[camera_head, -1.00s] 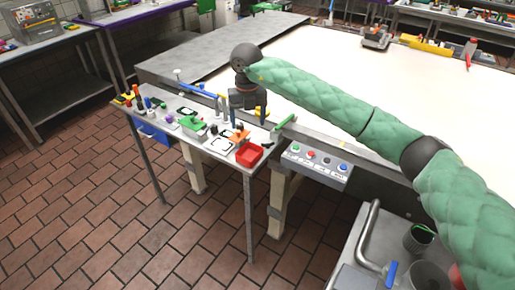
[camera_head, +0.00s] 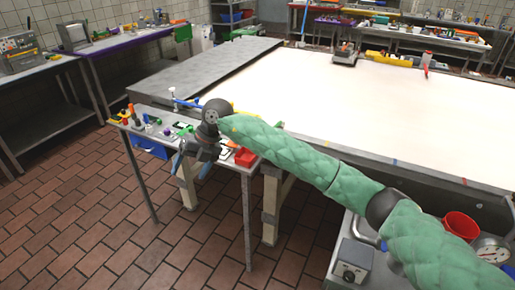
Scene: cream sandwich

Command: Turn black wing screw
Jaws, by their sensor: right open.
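No part is clearly recognisable as a black wing screw. A grey box (camera_head: 354,257) at the bottom, right of centre, carries a small dark knob (camera_head: 349,276) on its front; I cannot tell whether this is the screw. My right gripper (camera_head: 191,168) hangs at the front edge of the small tool table (camera_head: 232,163), pointing down. Its two bluish fingers are apart, with nothing seen between them. It is far to the left of the grey box. The gripper and wrist hide part of the tabletop. My left gripper is out of view.
A red bin (camera_head: 245,157) and several small tools lie on the tool table. The large white worktop (camera_head: 330,95) is mostly clear. A red cup (camera_head: 461,226) and a round gauge (camera_head: 491,249) are at lower right. The tiled floor (camera_head: 100,220) is open.

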